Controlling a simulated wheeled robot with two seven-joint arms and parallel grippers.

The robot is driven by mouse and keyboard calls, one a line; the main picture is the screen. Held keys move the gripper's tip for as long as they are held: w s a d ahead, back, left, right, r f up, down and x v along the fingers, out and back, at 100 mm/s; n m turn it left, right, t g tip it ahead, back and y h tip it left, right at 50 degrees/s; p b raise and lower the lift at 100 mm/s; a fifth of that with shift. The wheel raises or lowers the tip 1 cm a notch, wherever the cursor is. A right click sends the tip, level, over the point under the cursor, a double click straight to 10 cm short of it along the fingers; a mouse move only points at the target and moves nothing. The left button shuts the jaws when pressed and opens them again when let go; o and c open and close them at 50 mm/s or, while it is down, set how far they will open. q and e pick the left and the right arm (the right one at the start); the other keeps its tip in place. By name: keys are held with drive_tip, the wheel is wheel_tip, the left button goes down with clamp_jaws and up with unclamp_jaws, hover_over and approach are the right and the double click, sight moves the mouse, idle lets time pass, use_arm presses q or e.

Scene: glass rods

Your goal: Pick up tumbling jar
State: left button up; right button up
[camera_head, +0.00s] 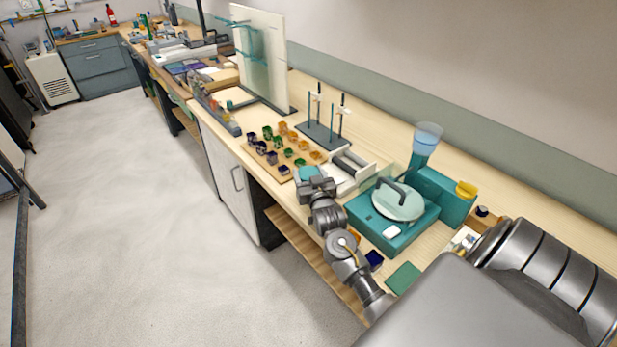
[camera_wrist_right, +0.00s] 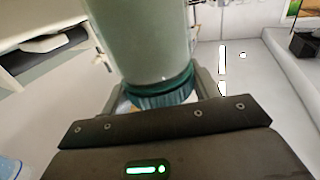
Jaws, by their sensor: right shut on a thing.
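The tumbling jar (camera_wrist_right: 145,40) is a pale green cylinder with a ribbed teal cap (camera_wrist_right: 165,92) in the right wrist view. My right gripper (camera_wrist_right: 165,100) is shut on it at the capped end, with a finger on each side. In the head view my right gripper (camera_head: 315,184) is over the front part of the bench, and a small teal patch of what looks like the jar (camera_head: 308,172) shows just beyond it. The gripper hides the rest of the jar there. My left gripper is not in view.
A teal machine with a round lid (camera_head: 398,200) stands right of the gripper. A wooden board with several small coloured pots (camera_head: 283,150) lies to the left. A white tray-like unit (camera_head: 350,172) and a dark stand with rods (camera_head: 320,135) stand behind.

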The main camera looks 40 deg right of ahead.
drive_tip(key=shift+r+p, duration=0.4)
drive_tip(key=shift+r, duration=0.2)
wheel_tip(320, 180, up, 2)
drive_tip(key=shift+r+p, duration=0.2)
drive_tip(key=shift+p, duration=1.05)
drive_tip(key=s+a+r+p, duration=0.8)
drive_tip(key=a+r+p, duration=0.1)
drive_tip(key=a+p, duration=0.2)
drive_tip(key=shift+a, duration=0.25)
